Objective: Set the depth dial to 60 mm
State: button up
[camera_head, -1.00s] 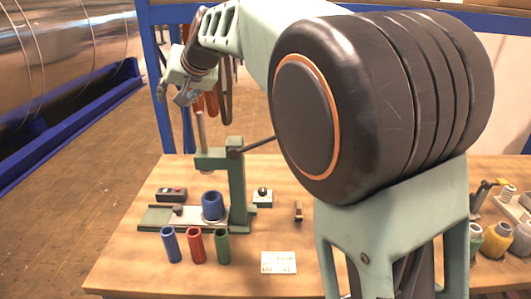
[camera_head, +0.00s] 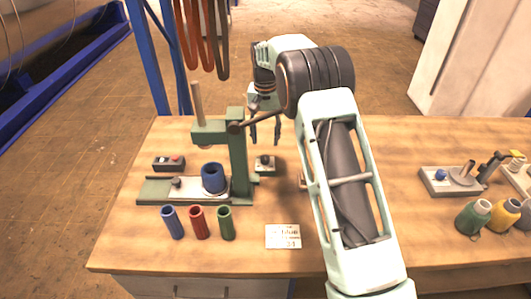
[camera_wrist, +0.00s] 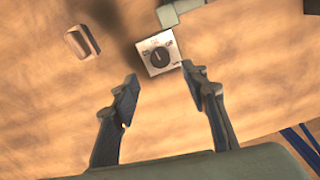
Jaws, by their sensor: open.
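The depth dial (camera_head: 265,162) is a black knob on a small pale block beside the green press on the bench. In the wrist view the dial (camera_wrist: 160,54) has a black round knob on a silver square plate with small marks around it. A pale line shows on the knob, but its setting is too small to read surely. My gripper (camera_head: 265,133) is above the dial in the head view, pointing down. In the wrist view my gripper (camera_wrist: 160,76) has its two fingers spread, empty, with the dial just beyond the tips and apart from them.
The green press (camera_head: 238,165), with a long lever, stands close left of my gripper. A blue cup (camera_head: 213,177) sits on its base. Spools (camera_head: 473,217) stand at the right.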

aim_at(265, 157)
notch_tip(265, 157, down, 8)
jog(key=shift+f+p, duration=0.2)
jog(key=shift+p, duration=0.35)
grip_shut()
jog(key=shift+n+b, duration=0.3)
jog(key=shift+n, duration=0.1)
jog(key=n+b, duration=0.2)
jog(key=n, duration=0.1)
jog(key=shift+n, duration=0.4)
jog(key=n+b, duration=0.1)
jog(key=n, duration=0.4)
jog(key=shift+n, duration=0.3)
